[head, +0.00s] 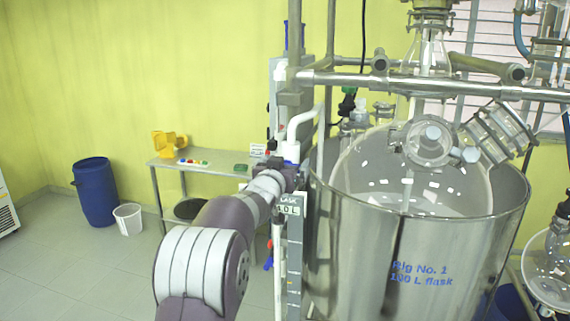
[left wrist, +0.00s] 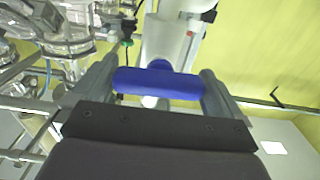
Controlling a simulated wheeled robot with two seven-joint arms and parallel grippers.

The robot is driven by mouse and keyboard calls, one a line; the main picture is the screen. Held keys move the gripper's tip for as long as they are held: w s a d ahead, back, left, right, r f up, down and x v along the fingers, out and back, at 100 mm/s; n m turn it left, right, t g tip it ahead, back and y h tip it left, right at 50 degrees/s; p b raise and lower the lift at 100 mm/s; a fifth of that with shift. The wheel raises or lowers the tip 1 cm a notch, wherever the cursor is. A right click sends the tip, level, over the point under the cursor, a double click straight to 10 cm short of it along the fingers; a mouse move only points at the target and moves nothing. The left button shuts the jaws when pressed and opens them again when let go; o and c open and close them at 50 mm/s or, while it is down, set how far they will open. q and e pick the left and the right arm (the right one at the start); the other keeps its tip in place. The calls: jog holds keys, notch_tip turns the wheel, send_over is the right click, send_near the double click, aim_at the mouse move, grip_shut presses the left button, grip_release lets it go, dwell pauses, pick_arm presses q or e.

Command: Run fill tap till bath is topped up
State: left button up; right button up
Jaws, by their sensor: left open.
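The bath is a large steel vessel (head: 415,262) marked "Rig No. 1 100 L flask", at the right of the head view. A glass flask (head: 385,155) sits inside it, and white pieces float on the liquid around it. The fill tap has a blue handle (left wrist: 158,84) below a white pipe (head: 303,120) that bends over the rim. My left gripper (head: 288,174) is at the tap, its jaws open on both sides of the blue handle in the left wrist view. The arm partly hides the tap in the head view. My right gripper is not in view.
A level scale (head: 294,262) with a label stands on the bath's left side. Steel frame bars (head: 440,88) and glassware are above the bath. A side table (head: 205,164), a blue drum (head: 95,192) and a white bin (head: 128,219) stand left. The left floor is open.

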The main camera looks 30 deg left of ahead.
pick_arm(q)
jog(key=shift+s+r, duration=0.1)
jog(key=shift+s, duration=0.05)
jog(key=shift+c, duration=1.2)
jog(key=shift+d+r, duration=0.1)
jog(key=shift+d, duration=0.05)
jog(key=c, duration=0.4)
jog(key=shift+c, duration=0.2)
